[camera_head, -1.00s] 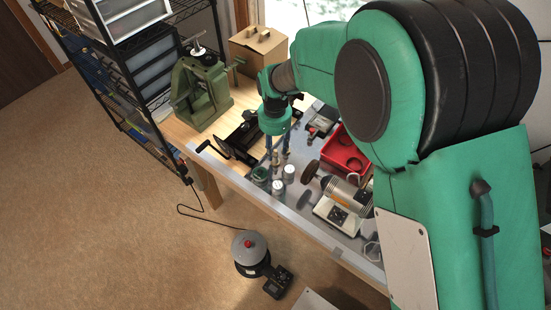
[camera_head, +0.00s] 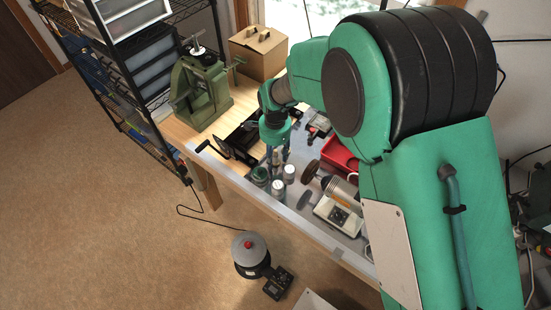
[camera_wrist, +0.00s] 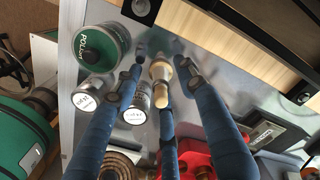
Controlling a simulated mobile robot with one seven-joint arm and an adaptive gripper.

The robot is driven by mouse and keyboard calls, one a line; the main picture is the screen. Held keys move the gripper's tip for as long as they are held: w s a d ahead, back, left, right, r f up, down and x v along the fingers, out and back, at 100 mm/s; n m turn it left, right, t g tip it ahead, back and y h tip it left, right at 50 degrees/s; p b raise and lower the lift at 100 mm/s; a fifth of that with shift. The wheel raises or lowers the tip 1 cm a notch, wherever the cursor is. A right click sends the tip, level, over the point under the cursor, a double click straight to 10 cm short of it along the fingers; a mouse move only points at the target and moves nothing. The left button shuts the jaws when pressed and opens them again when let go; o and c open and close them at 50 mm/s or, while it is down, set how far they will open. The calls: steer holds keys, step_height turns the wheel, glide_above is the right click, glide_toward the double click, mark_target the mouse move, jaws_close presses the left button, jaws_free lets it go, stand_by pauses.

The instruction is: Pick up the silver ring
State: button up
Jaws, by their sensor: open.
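My gripper (camera_head: 276,160) reaches down over the workbench, among small jars and bottles. In the wrist view its blue fingers (camera_wrist: 160,49) are spread, with nothing seen held between them. A small upright wooden-and-metal piece (camera_wrist: 160,72) stands between the fingers, near the tips. I cannot make out a silver ring for certain in either view; it may be too small or hidden by the fingers or jars.
A green-labelled tin (camera_wrist: 99,46) and white-lidded jars (camera_wrist: 131,116) stand close to the fingers. A red tray (camera_head: 338,154) and a polishing motor (camera_head: 341,188) lie to the right. A black hand-cranked tool (camera_head: 240,142) and a green press (camera_head: 203,88) stand to the left.

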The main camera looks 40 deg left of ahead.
steer(key=shift+c, duration=0.5)
jaws_close()
steer(key=shift+r+p, duration=0.65)
steer(key=shift+r, duration=4.35)
